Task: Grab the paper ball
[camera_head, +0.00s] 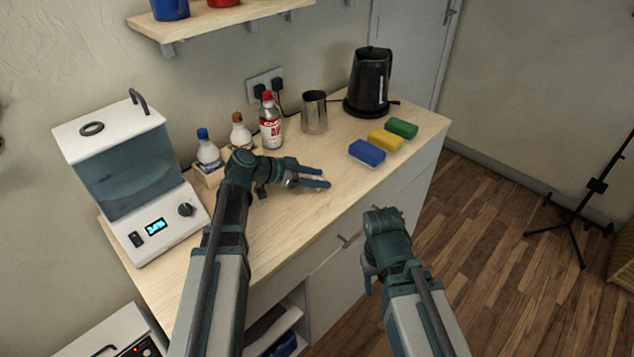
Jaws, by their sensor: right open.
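I cannot make out a paper ball for certain in the head view. My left gripper (318,178) is low over the middle of the wooden counter (318,215), pointing right. Its two fingers show a gap between them. A small pale grey patch shows at the base of the fingers, too small to tell if it is paper or part of the gripper. My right gripper (369,278) is open in front of the counter's front edge, mostly hidden behind its own wrist.
Blue (367,152), yellow (385,139) and green (401,128) sponges lie right of my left gripper. Behind stand a metal pitcher (314,113), a black kettle (369,82) and several bottles. A white machine (130,170) stands left. Counter between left gripper and front edge is clear.

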